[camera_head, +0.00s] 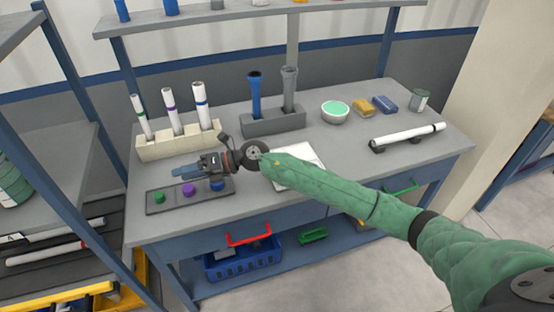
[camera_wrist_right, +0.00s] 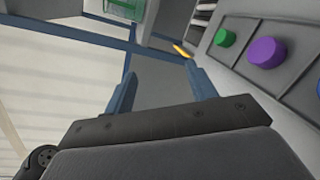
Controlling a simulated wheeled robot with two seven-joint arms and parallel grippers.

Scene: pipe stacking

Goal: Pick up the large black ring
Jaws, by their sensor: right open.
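I cannot make out a large black ring lying apart from my arm in either view. My right gripper (camera_head: 184,171) is in the head view, over the left front of the workbench (camera_head: 350,152), with its blue fingers pointing left. It is above or just behind the dark panel (camera_head: 172,200) with green, purple and blue knobs. In the wrist view the right gripper (camera_wrist_right: 161,85) has its two fingers apart with nothing between them. The green knob (camera_wrist_right: 225,37) and purple knob (camera_wrist_right: 266,52) lie to the right of the fingers there. My left gripper is out of view.
A pale rack (camera_head: 180,148) holds three white tubes behind my gripper. A grey holder (camera_head: 273,122) has a blue and a grey pipe upright. A bowl (camera_head: 335,117), a can (camera_head: 419,100) and a white pipe (camera_head: 405,135) on black supports stand right. My right forearm crosses the bench's front edge.

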